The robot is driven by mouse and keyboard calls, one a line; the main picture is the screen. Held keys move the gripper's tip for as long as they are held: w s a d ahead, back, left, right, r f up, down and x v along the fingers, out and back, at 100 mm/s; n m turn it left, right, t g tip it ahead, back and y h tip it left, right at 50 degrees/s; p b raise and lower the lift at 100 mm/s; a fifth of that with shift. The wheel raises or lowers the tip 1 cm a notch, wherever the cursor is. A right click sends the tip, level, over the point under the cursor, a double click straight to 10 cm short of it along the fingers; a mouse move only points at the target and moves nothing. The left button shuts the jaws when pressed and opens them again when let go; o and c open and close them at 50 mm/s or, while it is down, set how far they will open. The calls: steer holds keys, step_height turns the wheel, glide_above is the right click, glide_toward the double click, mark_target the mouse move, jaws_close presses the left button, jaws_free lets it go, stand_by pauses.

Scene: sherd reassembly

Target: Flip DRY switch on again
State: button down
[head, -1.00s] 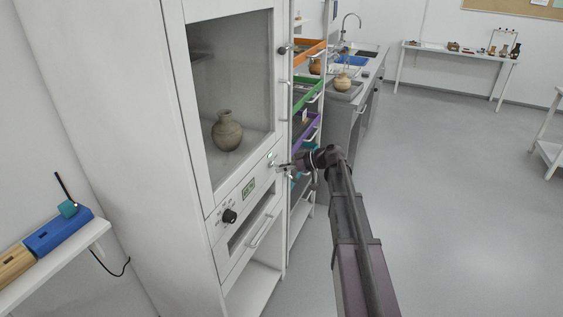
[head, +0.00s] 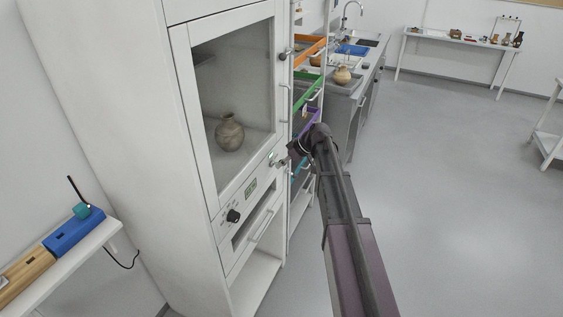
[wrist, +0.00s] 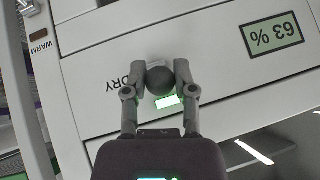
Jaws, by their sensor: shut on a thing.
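The DRY switch shows in the wrist view as a dark round knob (wrist: 159,80), beside the upside-down DRY label (wrist: 124,80). My gripper (wrist: 158,72) is shut on this knob, one finger on each side. A rectangular green lamp (wrist: 168,102) next to the knob is lit. In the head view my gripper (head: 280,163) is at the upper right of the cabinet's control panel; the knob itself is too small to make out there. The panel display (wrist: 274,36) reads 63 %.
A jar (head: 229,133) stands behind the cabinet's glass door (head: 235,75). A black dial (head: 233,216) is lower left on the panel. The WARM lamp (wrist: 39,35) is dark. A rack with coloured trays (head: 308,90) stands close behind my arm.

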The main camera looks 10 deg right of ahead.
steer(key=shift+w, duration=0.2)
steer(key=shift+c, duration=2.1)
jaws_free()
steer(key=shift+s, duration=0.1)
steer(key=shift+s+r, duration=0.1)
steer(key=shift+s, duration=0.1)
steer(key=shift+s+d+r, duration=0.1)
steer(key=shift+s, duration=0.05)
steer(key=s+a+f+m+g+h+p, duration=0.1)
steer(key=s+m+h, duration=0.7)
steer(key=s, duration=2)
steer(key=shift+f+m+g+p, duration=0.65)
steer(key=shift+f+m+g, duration=0.05)
steer(key=shift+f+g, duration=0.25)
